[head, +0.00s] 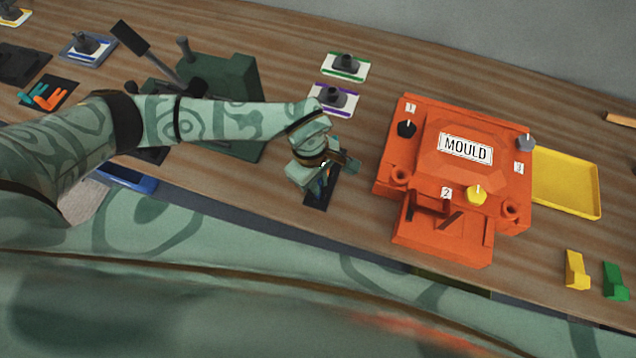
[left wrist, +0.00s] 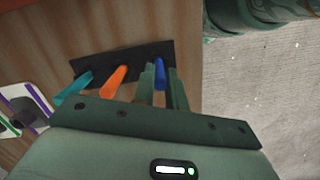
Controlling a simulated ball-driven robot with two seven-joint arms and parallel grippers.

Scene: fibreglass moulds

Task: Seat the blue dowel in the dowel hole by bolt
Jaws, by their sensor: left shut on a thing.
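The blue dowel (left wrist: 159,72) stands at a black holder (left wrist: 125,62), between the fingers of my left gripper (left wrist: 162,92). The gripper is shut on it, low over the holder. In the head view my left gripper (head: 338,165) is at the holder (head: 318,197), left of the orange mould (head: 466,180), and hides most of the dowel. The mould carries a black bolt (head: 407,129) by label 1, a yellow bolt (head: 477,195) by label 2 and a grey bolt (head: 526,142) by label 3. Round sockets show at its front left (head: 400,176) and front right (head: 510,211). My right gripper is out of view.
A teal dowel (left wrist: 75,88) and an orange dowel (left wrist: 115,80) stand in the same holder. A yellow tray (head: 566,184) lies right of the mould. Yellow (head: 575,271) and green (head: 614,281) blocks stand at the front right. A green machine (head: 232,85) stands behind my left arm.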

